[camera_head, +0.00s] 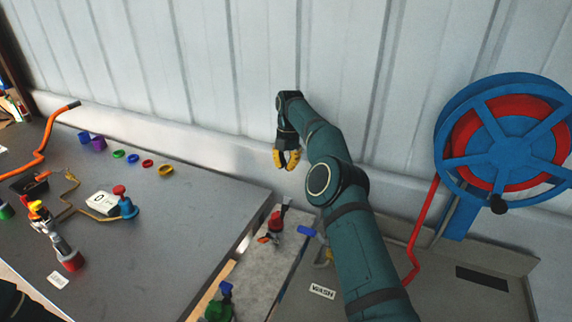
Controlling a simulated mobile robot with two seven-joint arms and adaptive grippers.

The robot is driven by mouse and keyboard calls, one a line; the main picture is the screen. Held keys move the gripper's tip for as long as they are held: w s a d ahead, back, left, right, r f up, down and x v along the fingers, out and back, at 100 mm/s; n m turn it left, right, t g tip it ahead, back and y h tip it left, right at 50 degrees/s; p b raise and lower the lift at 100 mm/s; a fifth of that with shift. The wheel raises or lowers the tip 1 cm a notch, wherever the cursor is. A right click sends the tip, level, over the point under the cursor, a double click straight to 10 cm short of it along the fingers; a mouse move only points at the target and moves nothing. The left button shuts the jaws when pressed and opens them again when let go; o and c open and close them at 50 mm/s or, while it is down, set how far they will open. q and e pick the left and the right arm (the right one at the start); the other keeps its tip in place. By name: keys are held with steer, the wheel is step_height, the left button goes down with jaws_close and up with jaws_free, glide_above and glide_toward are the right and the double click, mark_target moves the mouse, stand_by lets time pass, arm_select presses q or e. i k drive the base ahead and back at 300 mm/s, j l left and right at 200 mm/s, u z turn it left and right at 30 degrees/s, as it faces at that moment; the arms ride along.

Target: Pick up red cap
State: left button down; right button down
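Several small coloured round pieces lie in a row on the grey table at the left. One of them is a small red piece that looks like the red cap (147,163), lying flat between a blue piece (133,158) and a yellow one (166,170). My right gripper (286,164) has yellow fingertips and hangs down in front of the white wall. It is well to the right of the red cap, past the table's right side. Its fingers are apart with nothing seen between them.
An orange pipe (42,150) runs at the left. A red and blue wheel (513,142) stands at the right. A red valve (276,222) stands beyond the table's right edge.

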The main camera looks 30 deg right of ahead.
mark_target(275, 223)
steer(key=k, duration=1)
